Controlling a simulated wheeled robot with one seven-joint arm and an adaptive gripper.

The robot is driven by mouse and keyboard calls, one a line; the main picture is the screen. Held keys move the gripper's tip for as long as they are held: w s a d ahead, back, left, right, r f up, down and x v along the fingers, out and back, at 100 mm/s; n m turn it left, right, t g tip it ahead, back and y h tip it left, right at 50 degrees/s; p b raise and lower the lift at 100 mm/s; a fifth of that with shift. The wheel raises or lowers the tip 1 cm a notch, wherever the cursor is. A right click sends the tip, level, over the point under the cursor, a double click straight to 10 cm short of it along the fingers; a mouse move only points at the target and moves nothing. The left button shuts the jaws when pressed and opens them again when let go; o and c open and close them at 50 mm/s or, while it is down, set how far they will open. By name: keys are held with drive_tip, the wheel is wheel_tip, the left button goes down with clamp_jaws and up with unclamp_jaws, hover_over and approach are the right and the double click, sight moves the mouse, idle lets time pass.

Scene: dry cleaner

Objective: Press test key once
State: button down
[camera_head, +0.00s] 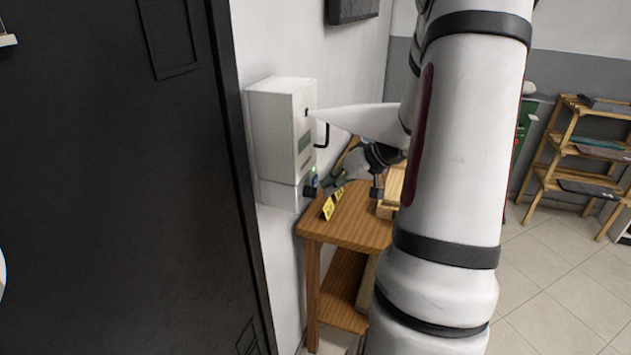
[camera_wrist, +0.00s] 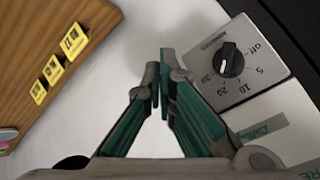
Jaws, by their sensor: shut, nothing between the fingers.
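A white wall box (camera_head: 278,140) hangs above the wooden table in the head view, with a small green light and a dark blue part (camera_head: 310,183) low on its right side. In the wrist view, a grey timer panel with a black knob (camera_wrist: 229,58) is marked off, 5, 10, 20 and 30. I cannot make out a test key. My gripper (camera_wrist: 160,82) is shut and empty, its tips left of the timer panel. In the head view, my gripper (camera_head: 334,180) is beside the box's lower part, partly hidden.
The wooden table (camera_head: 345,229) stands below the box and carries yellow number tags (camera_head: 328,208); the tags also show in the wrist view (camera_wrist: 54,70). A large black cabinet (camera_head: 110,190) fills the left. A wooden shelf rack (camera_head: 575,150) stands at right, with open tiled floor before it.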

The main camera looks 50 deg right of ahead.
drive_tip(key=shift+s+d, duration=0.1)
drive_tip(key=shift+s, duration=0.1)
drive_tip(key=s, duration=0.1)
drive_tip(key=s+d, duration=0.1)
drive_tip(key=s, duration=0.2)
drive_tip(key=shift+s+d, duration=0.2)
drive_tip(key=shift+d, duration=0.2)
idle(1.2)
